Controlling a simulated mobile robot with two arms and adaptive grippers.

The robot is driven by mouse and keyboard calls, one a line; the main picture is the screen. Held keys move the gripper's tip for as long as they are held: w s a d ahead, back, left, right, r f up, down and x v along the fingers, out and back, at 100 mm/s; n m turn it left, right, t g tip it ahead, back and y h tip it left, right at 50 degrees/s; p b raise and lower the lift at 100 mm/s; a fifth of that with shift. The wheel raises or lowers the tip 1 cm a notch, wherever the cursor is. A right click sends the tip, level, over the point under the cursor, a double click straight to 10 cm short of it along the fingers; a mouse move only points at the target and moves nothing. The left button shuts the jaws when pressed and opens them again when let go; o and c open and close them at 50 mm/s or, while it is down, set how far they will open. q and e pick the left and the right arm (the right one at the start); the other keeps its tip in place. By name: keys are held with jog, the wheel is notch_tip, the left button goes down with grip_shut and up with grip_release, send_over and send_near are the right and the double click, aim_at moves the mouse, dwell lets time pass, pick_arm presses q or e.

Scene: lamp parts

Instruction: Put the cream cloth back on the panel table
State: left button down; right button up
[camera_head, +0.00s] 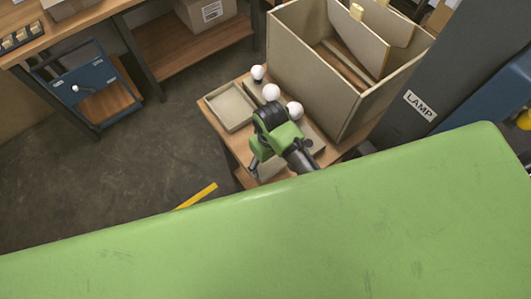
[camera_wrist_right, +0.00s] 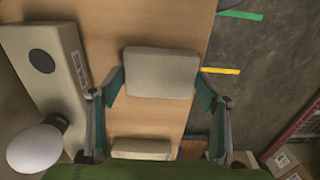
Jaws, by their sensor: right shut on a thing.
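The cream cloth (camera_wrist_right: 162,72) shows in the right wrist view as a folded, rounded pad over the wooden table (camera_wrist_right: 215,8). My right gripper (camera_wrist_right: 161,85) has one finger at each side of the cloth and is shut on it. Whether the cloth touches the wood is hard to tell. In the head view my right gripper (camera_head: 258,166) is at the near end of the small wooden table (camera_head: 237,146), and its arm hides much of the cloth there. A second cream piece (camera_wrist_right: 141,149) lies lower in the wrist view, partly cut off. My left gripper is not in view.
White bulbs (camera_head: 271,91) stand in a row beside a shallow cream tray (camera_head: 232,106). A large cream box with dividers (camera_head: 310,65) stands behind them. A grey unit marked LAMP (camera_head: 410,100) is at the right. The floor (camera_head: 120,170) to the left is mostly clear.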

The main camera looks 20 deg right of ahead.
aim_at(270, 163)
jog(key=shift+d+f, duration=0.1)
jog(key=shift+d, duration=0.05)
jog(key=o, duration=1)
jog(key=shift+s, duration=0.3)
jog(key=shift+w, duration=0.25)
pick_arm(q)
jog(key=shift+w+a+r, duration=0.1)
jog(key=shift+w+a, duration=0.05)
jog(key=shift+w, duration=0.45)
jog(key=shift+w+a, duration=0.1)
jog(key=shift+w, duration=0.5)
pick_arm(e)
notch_tip(270, 163, up, 12)
jog(key=shift+r, duration=0.15)
jog(key=shift+s, duration=0.1)
